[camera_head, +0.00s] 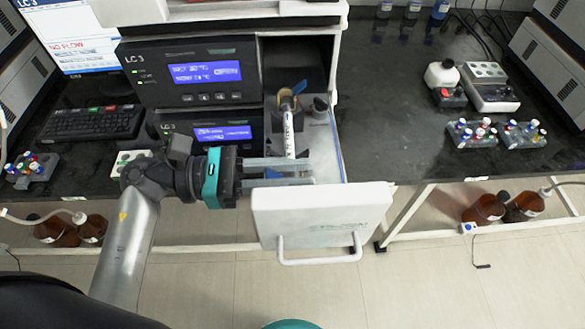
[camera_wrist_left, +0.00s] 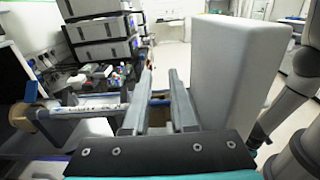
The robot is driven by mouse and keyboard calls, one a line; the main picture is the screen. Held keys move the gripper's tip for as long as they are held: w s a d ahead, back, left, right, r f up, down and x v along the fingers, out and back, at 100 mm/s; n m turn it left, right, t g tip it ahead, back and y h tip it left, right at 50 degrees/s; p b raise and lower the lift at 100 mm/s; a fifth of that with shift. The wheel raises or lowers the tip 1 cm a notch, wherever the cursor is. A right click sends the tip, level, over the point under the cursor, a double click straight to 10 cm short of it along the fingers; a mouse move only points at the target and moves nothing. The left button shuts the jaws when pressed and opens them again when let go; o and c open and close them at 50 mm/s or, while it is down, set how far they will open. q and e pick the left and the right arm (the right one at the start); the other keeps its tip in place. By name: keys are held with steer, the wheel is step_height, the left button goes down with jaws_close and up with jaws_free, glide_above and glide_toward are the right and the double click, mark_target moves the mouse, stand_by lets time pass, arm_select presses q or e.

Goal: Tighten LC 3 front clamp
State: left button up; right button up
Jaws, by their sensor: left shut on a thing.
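The LC 3 unit (camera_head: 190,72) has its drawer (camera_head: 322,215) pulled out. A white labelled column (camera_head: 289,133) lies front to back in it. The rear clamp (camera_head: 285,97), brass-coloured with a blue lever, is at the column's far end; in the left wrist view it is at the left (camera_wrist_left: 30,112). My left gripper (camera_head: 309,172) reaches in from the left behind the drawer front, its fingers around the column's near end. It is shut on the front clamp (camera_head: 273,174), of which only a small blue part shows between the fingers. My right gripper is not in view.
The drawer front with its handle (camera_head: 320,262) stands close beside my left fingers. A dark round fitting (camera_head: 320,106) sits right of the column.

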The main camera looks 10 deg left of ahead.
arm_select(q)
jaws_close()
steer(key=shift+d+r+y+p, duration=0.1)
steer(key=shift+r+y+p, duration=0.05)
steer(key=shift+y+p, duration=0.6)
steer(key=g+y+p, duration=0.1)
steer(key=y+p, duration=0.2)
steer(key=p, duration=0.2)
steer(key=d+g+y+p, duration=0.1)
steer(key=y+p, duration=0.2)
steer(key=p, duration=0.2)
steer(key=w+d+f+g+y+p, duration=0.1)
steer(key=y+p, duration=0.3)
steer(key=shift+d+f+p, duration=0.1)
steer(key=shift+d+p, duration=0.05)
steer(key=shift+p, duration=0.25)
steer(key=shift+d+f+g+y+p, duration=0.1)
steer(key=shift+f+g+y+p, duration=0.2)
steer(key=shift+y+p, duration=0.4)
steer(key=shift+f+g+y+p, duration=0.3)
steer(key=shift+y+p, duration=0.05)
steer(key=shift+y, duration=0.6)
steer(key=shift+f+g+y, duration=0.2)
steer(key=shift+f+y, duration=0.05)
steer(key=shift+y, duration=0.4)
steer(key=shift+f+g+y, duration=0.2)
steer(key=shift+f+y, duration=0.05)
steer(key=shift+y, duration=0.4)
steer(key=shift+s+f, duration=0.1)
